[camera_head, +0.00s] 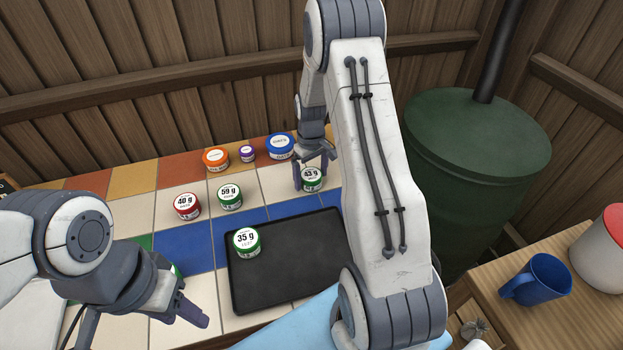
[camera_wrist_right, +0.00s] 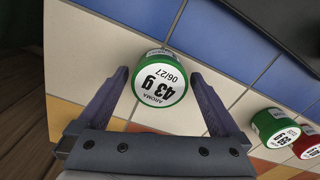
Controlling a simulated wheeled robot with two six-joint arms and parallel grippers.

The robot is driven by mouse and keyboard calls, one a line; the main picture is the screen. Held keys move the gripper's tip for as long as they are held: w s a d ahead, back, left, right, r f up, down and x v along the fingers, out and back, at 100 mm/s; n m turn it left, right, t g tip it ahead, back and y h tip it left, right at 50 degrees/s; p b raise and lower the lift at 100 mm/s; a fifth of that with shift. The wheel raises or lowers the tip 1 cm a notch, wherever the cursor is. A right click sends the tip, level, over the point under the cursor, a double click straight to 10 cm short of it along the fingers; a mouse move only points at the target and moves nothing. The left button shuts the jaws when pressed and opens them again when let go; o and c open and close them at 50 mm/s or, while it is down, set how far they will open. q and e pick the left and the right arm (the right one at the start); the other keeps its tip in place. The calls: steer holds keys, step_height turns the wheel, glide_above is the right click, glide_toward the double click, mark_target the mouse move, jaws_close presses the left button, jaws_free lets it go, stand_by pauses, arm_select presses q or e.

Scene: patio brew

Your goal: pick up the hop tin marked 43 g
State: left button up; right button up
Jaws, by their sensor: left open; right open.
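The green hop tin marked 43 g (camera_head: 312,180) stands on the tiled counter, behind the black tray's far edge. In the right wrist view the same tin (camera_wrist_right: 160,80) shows its white lid, reading 43 g, AROMA and 06/27. My right gripper (camera_head: 314,168) is open at this tin; in the right wrist view its fingers (camera_wrist_right: 160,95) lie on either side of it, with gaps visible. My left gripper (camera_head: 192,312) is open and empty over the front of the counter, left of the tray.
A tin marked 35 g (camera_head: 246,243) stands on the black tray (camera_head: 290,270). Tins marked 59 g (camera_head: 230,197) and 40 g (camera_head: 186,206) stand to the left. Orange (camera_head: 215,160), purple (camera_head: 247,154) and blue (camera_head: 280,147) tins stand at the back. A blue mug (camera_head: 540,280) is at the right.

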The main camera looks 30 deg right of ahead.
steer(key=shift+f, duration=0.4)
steer(key=shift+c, duration=0.3)
steer(key=c, duration=1.2)
steer(key=shift+r, duration=0.15)
